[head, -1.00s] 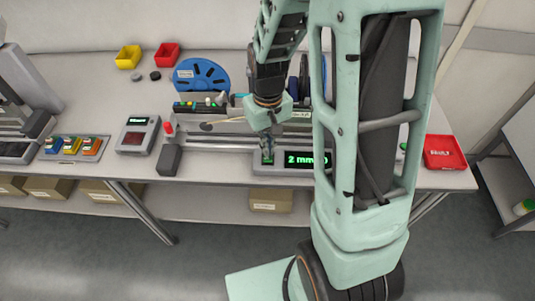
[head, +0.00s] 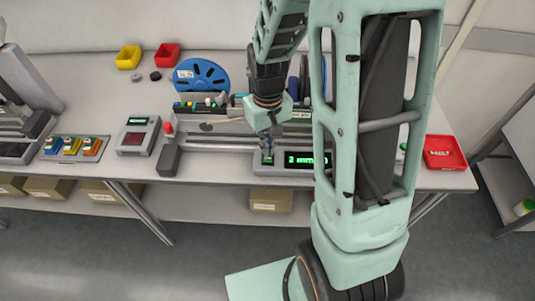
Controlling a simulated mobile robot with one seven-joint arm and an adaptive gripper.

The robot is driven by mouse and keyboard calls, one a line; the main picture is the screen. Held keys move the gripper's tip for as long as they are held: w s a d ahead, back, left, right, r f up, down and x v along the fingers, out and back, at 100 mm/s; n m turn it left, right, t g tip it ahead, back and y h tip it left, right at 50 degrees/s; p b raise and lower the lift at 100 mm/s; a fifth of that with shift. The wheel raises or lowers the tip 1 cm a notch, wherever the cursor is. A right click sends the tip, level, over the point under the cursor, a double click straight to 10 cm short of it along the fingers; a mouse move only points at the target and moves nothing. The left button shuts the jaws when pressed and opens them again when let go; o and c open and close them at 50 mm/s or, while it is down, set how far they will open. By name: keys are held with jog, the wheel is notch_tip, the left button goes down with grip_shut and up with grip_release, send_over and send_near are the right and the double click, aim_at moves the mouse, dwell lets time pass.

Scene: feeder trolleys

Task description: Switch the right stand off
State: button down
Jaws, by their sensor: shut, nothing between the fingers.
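The right stand (head: 220,146) is a grey feeder stand on the bench, partly hidden behind my arm. Its front has a dark display (head: 307,160) with green text that starts with "2 mm"; my arm hides its right end. A small green-lit switch (head: 268,162) is just left of the display. My gripper (head: 267,156) points down at this switch, with its fingers shut and empty. The fingertips are at or just above the switch; I cannot tell whether they touch it.
A blue reel (head: 202,75) stands behind the stand. A red bin (head: 445,152) is at the right bench end. My arm hides much of the right side.

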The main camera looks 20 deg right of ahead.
jog(key=shift+f+b, duration=1.1)
jog(key=shift+f, duration=0.25)
dwell(0.4)
jog(key=shift+r+p, duration=2.7)
jog(key=shift+r, duration=0.9)
jog(key=shift+f, duration=0.1)
